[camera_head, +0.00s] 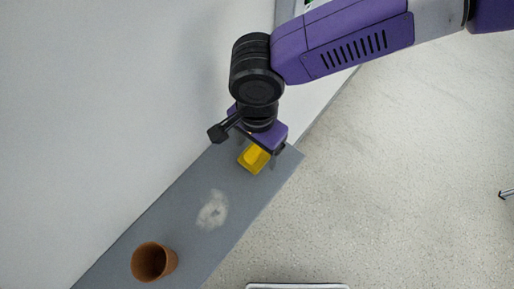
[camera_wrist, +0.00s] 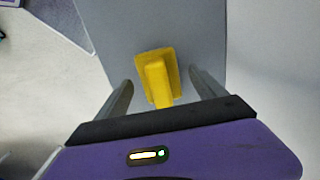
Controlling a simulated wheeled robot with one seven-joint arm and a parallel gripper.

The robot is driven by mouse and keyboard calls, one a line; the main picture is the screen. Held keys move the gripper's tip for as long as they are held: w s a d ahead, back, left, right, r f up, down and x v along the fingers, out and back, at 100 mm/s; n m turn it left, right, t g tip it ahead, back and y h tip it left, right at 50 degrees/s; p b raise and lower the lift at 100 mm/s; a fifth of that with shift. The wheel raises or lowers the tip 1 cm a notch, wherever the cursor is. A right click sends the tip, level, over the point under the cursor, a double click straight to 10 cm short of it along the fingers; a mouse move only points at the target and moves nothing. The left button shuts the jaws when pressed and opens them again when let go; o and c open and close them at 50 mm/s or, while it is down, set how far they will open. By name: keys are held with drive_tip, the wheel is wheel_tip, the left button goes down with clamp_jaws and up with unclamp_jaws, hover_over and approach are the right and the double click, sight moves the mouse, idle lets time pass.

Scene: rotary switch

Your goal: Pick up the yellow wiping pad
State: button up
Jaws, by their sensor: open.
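The yellow wiping pad (camera_head: 253,159) lies on the grey shelf near its right end, partly hidden by my gripper in the head view. In the wrist view the yellow pad (camera_wrist: 158,72) shows a flat base with a raised handle. My gripper (camera_wrist: 160,84) is open, with one finger on each side of the pad's handle. The fingers appear apart from the pad. In the head view my gripper (camera_head: 262,148) is over the pad; its height above the shelf is hard to tell.
The grey shelf (camera_head: 180,216) runs diagonally along a white wall. A pale smudge (camera_head: 213,210) marks its middle, and a brown cup (camera_head: 154,262) stands toward its lower left. Speckled floor (camera_head: 400,180) lies open to the right.

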sight(257, 147)
drive_tip(key=shift+f, duration=0.2)
drive_tip(key=c, duration=1.5)
drive_tip(key=shift+o, duration=0.2)
drive_tip(key=shift+r, duration=0.15)
wheel_tip(257, 147, up, 20)
drive_tip(key=b, duration=0.2)
